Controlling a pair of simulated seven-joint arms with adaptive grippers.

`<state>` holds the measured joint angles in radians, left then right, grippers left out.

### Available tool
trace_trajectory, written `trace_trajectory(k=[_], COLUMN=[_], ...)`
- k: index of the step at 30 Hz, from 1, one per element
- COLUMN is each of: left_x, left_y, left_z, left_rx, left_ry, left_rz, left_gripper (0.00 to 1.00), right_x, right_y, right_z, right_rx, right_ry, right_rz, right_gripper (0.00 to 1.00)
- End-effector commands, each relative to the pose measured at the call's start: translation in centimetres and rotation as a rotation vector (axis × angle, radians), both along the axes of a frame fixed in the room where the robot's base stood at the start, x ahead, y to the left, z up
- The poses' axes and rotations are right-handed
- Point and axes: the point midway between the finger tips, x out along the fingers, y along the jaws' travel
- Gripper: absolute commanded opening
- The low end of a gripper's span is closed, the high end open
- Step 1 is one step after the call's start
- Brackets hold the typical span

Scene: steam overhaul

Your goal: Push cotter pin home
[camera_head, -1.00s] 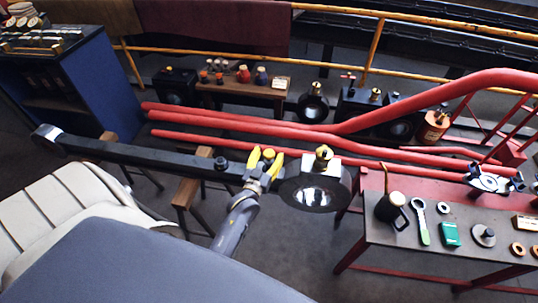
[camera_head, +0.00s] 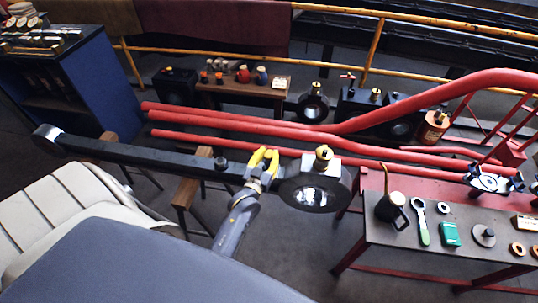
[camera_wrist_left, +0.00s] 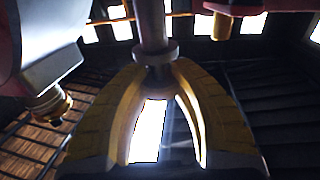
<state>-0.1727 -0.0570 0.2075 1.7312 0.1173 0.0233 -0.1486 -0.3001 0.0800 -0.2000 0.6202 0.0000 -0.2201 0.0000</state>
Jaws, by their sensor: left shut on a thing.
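The long black rod (camera_head: 140,153) lies across the trestles, with its round big end (camera_head: 316,195) at the right and a brass cup (camera_head: 323,154) on top. My left gripper (camera_head: 263,158) is at the rod just left of the big end, its yellow fingers drawn together. In the left wrist view the fingertips (camera_wrist_left: 158,75) are shut on a round pin with a collar (camera_wrist_left: 152,30), which looks like the cotter pin. The fingers hide it in the head view, so its depth in the rod cannot be told. My right gripper is not in view.
A dark bolt (camera_head: 221,163) stands on the rod left of the gripper. Red pipes (camera_head: 270,145) run close behind.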

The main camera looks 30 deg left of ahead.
Motion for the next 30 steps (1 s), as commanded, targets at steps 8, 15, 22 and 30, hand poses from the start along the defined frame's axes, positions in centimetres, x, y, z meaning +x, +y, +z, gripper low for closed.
trace_trajectory(k=[8,15,22,30], left_x=[0.0,0.0,0.0,-0.2], left_y=[0.0,0.0,0.0,-0.1], left_z=[-0.1,-3.3,-4.8,-5.2], left_rx=[0.000,0.000,0.000,-0.001], left_ry=[0.000,0.004,0.003,0.012], left_rz=[0.000,0.000,0.000,-0.001], left_gripper=[0.00,0.00,0.00,0.23], right_x=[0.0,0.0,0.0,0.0], right_y=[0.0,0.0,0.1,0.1], right_z=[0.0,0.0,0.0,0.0], right_rx=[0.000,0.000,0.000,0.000], right_ry=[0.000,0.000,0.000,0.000], right_rz=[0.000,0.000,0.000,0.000], right_gripper=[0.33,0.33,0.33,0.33])
